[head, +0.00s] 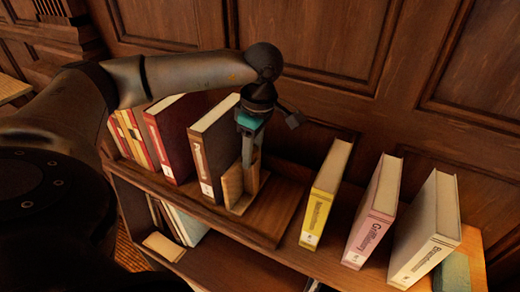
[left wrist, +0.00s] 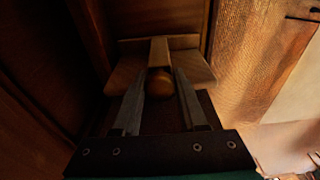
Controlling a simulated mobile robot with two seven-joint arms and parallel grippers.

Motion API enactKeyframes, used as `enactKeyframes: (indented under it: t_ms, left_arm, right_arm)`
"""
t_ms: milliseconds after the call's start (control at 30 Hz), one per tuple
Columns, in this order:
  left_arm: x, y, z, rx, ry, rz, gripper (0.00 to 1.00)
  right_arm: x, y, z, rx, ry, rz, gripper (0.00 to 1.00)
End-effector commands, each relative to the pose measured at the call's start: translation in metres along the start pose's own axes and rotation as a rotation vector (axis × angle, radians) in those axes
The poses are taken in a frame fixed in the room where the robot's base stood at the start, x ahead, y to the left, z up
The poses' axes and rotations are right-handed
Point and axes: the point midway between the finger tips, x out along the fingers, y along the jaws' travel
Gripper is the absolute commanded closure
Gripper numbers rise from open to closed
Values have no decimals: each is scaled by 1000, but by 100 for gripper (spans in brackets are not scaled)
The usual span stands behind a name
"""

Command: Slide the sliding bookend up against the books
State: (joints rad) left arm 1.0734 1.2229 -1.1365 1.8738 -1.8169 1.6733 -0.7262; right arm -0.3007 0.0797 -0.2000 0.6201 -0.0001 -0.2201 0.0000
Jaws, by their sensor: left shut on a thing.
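The wooden sliding bookend (head: 233,188) stands upright in the book trough (head: 271,215), just right of the brown book (head: 211,150). It looks very close to that book; I cannot tell whether they touch. My left gripper (head: 250,165) reaches down onto the bookend from above. In the left wrist view its fingers (left wrist: 160,88) are shut around the bookend's round wooden knob (left wrist: 159,83). A dark red book (head: 170,135) and several thin red and yellow books (head: 131,137) stand further left in the trough. My right gripper is out of view.
To the right, a yellow book (head: 322,200), a pink book (head: 375,215) and a grey-white book (head: 428,230) stand on the shelf top. The trough right of the bookend is empty. A panelled wooden wall (head: 330,45) is close behind.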

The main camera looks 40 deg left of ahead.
Motion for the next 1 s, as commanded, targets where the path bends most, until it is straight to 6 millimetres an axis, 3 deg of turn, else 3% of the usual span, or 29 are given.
enactKeyframes:
  t_ms: [300, 733, 1000]
  left_arm:
    - [3, 0, -22, -4, 2, -1, 100]
    - [3, 0, -25, -2, 1, 0, 100]
    - [6, 0, -42, -5, 4, -1, 100]
  right_arm:
    - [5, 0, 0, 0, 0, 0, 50]
    - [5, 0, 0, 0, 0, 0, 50]
    - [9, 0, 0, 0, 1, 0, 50]
